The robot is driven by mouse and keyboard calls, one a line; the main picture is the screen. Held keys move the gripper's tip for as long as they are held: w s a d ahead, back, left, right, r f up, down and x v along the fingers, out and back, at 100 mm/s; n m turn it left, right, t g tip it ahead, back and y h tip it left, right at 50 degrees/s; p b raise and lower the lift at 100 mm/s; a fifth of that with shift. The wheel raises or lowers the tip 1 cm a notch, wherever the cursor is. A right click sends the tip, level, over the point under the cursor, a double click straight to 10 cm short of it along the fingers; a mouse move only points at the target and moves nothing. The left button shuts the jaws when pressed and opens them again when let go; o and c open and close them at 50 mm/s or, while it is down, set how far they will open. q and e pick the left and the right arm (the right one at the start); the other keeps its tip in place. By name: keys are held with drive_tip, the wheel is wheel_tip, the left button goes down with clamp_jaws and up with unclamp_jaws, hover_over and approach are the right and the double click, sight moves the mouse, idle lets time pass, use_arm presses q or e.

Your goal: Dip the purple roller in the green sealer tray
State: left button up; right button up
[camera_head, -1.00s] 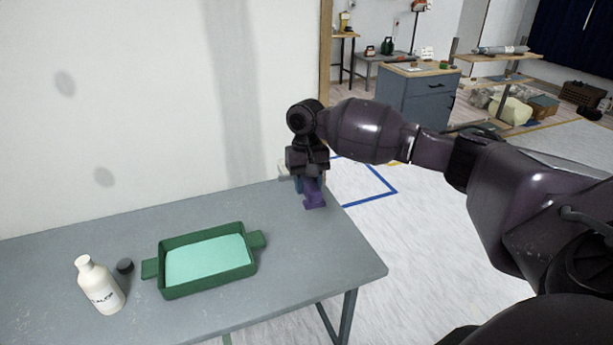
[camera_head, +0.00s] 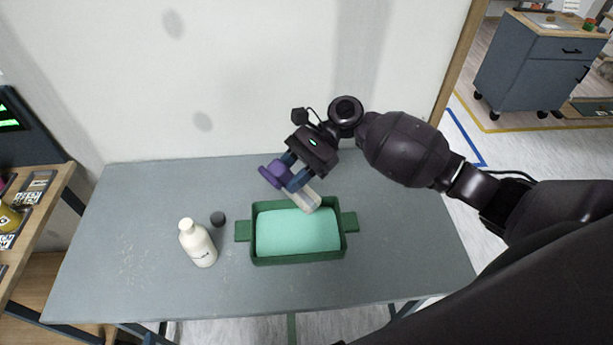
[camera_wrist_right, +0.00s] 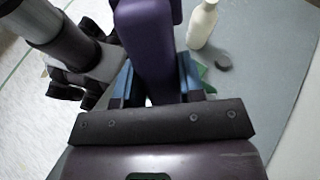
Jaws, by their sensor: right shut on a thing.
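The purple roller has a purple handle (camera_head: 274,174) and a pale roller head (camera_head: 306,201). My right gripper (camera_head: 291,172) is shut on it, over the back of the table. The pale head slants down toward the back rim of the green sealer tray (camera_head: 296,258); I cannot tell whether it touches. The tray holds a light green sheet of sealer (camera_head: 290,240). In the right wrist view the purple part (camera_wrist_right: 148,45) stands between the blue fingers, and the pale head is hidden. A dark arm part, probably my left, shows there at the left; its jaws are unclear.
A white bottle (camera_head: 199,245) stands left of the tray, with a small dark cap (camera_head: 218,219) near it. The grey table (camera_head: 130,245) is otherwise clear. A wall (camera_head: 270,70) rises behind it. A wooden shelf unit (camera_head: 30,240) stands at the left.

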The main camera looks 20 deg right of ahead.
drive_tip(key=shift+y, duration=0.6)
drive_tip(key=shift+s+r+y, duration=0.15)
drive_tip(key=shift+s+y, duration=0.15)
drive_tip(key=shift+s, duration=0.25)
drive_tip(key=shift+w+f+b, duration=0.2)
drive_tip(key=shift+f+b, duration=0.8)
drive_tip(key=shift+b, duration=0.05)
wheel_tip(320, 180, down, 2)
drive_tip(key=shift+f+b, duration=0.15)
drive_tip(key=shift+b, duration=0.9)
wheel_tip(320, 180, down, 2)
drive_tip(key=shift+b, duration=0.8)
use_arm(q)
wheel_tip(320, 180, down, 8)
drive_tip(key=s, duration=0.2)
drive_tip(key=shift+s+g+b, duration=0.2)
drive_tip(key=shift+g+b, duration=0.1)
drive_tip(key=shift+b, duration=0.1)
use_arm(e)
drive_tip(key=shift+f, duration=1.7)
